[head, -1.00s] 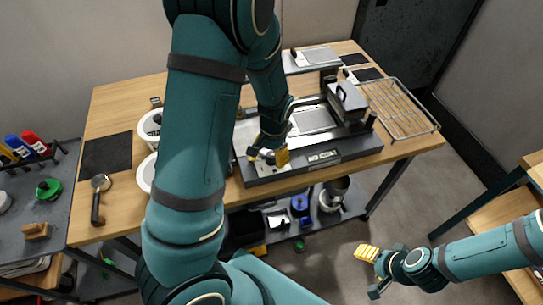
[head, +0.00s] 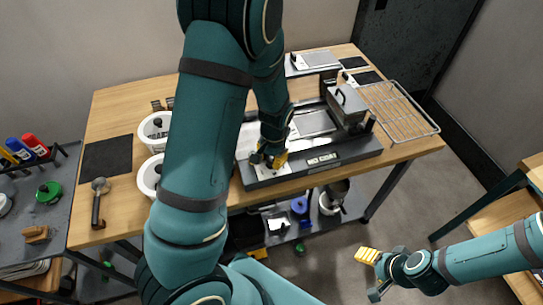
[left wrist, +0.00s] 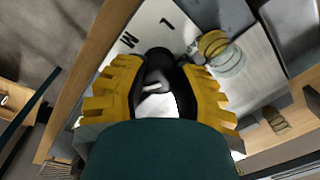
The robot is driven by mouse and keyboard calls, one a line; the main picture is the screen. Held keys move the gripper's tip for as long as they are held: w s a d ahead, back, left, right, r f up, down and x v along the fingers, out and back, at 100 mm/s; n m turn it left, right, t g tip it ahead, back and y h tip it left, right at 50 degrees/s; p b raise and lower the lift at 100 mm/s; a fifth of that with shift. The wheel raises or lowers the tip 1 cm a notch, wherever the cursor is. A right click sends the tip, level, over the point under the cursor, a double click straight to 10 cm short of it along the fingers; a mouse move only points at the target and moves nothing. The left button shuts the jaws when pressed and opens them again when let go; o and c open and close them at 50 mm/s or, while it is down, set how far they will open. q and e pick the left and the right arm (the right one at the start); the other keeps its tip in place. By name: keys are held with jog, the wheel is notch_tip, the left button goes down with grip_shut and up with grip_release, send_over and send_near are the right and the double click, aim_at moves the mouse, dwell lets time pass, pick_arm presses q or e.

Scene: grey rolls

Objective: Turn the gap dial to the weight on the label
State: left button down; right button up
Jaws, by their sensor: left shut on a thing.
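The dark roller machine (head: 345,150) stands near the table's front edge. A white plate (head: 272,172) lies at its left end, under my left gripper (head: 268,158). In the left wrist view, my left gripper (left wrist: 160,95) is shut on a black dial (left wrist: 157,72), one yellow finger on each side. The plate (left wrist: 150,32) there carries the letters M and L; the dial's pointer and any other marks are hidden or unclear. A small pale label (head: 322,159) on the machine's front is too small to read. My right gripper (head: 368,275) is open and empty, away from the table.
White tubs (head: 152,126) stand left of my left arm. A wire rack (head: 402,108) lies right of the machine. A portafilter-like tool (head: 98,200) and a dark mat (head: 107,157) lie on the table's left end. A shelf with several items sits below.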

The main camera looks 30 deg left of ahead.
pick_arm(q)
jog(key=c, duration=0.6)
grip_release()
jog(key=shift+c, duration=0.2)
